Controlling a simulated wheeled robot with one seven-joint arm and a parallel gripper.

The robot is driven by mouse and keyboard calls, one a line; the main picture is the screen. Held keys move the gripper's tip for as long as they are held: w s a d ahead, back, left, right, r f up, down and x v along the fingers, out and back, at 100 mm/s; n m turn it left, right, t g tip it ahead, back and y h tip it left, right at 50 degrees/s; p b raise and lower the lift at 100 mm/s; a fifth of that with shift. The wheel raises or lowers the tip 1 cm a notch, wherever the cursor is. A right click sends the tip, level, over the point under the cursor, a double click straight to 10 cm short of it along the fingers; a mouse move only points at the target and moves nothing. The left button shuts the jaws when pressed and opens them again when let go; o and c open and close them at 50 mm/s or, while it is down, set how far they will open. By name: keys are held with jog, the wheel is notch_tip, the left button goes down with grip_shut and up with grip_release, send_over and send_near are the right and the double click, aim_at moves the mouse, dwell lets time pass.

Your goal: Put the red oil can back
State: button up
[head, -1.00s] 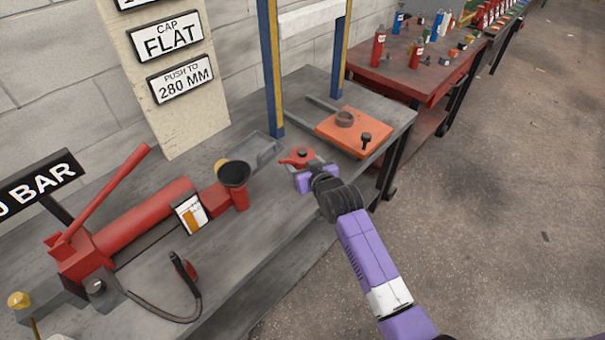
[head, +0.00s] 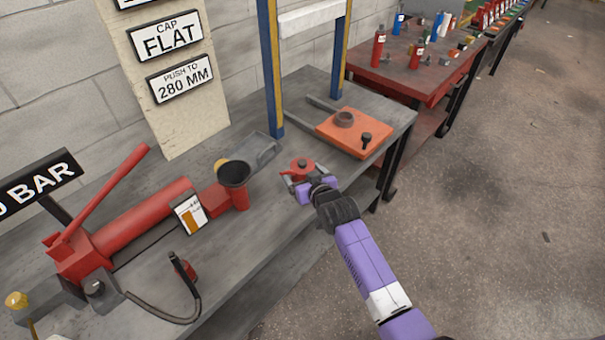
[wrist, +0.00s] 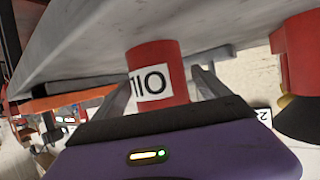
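The red oil can (head: 302,165) is at the front edge of the grey bench (head: 262,205), between the black funnel and the orange plate. In the wrist view the can (wrist: 158,72) appears inverted, with a white label reading "OIL". My gripper (head: 298,180) has one grey finger on each side of the can and appears shut on it. Its fingers also show in the wrist view (wrist: 162,85). The palm hides one end of the can, and I cannot tell whether the can touches the bench.
A black funnel (head: 233,173) on a red holder stands left of the can. A grey tray (head: 262,148) lies behind, and an orange plate (head: 352,133) lies to the right. A blue-and-yellow frame (head: 270,70) rises behind. A red table (head: 400,75) with bottles stands beyond.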

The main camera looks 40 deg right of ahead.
jog(key=shift+r, duration=0.2)
jog(key=s+a+r+n+t+y, duration=0.1)
jog(key=s+a+r, duration=0.1)
jog(key=s+a, duration=0.95)
jog(key=s+a+r+n+y, duration=0.1)
jog(key=s+a+r, duration=0.2)
jog(key=s+a, duration=0.8)
jog(key=s+a+r+n+y, duration=0.1)
jog(key=s+r, duration=0.4)
jog(key=s, duration=0.4)
jog(key=s+a+r+n+t+y, duration=0.1)
jog(key=s+r+y, duration=0.1)
jog(key=s+r, duration=0.3)
jog(key=s, duration=0.3)
jog(key=shift+s+a+r+n+t+p, duration=0.25)
jog(key=shift+s+r+n+t+p, duration=0.05)
jog(key=shift+s+n+p, duration=0.1)
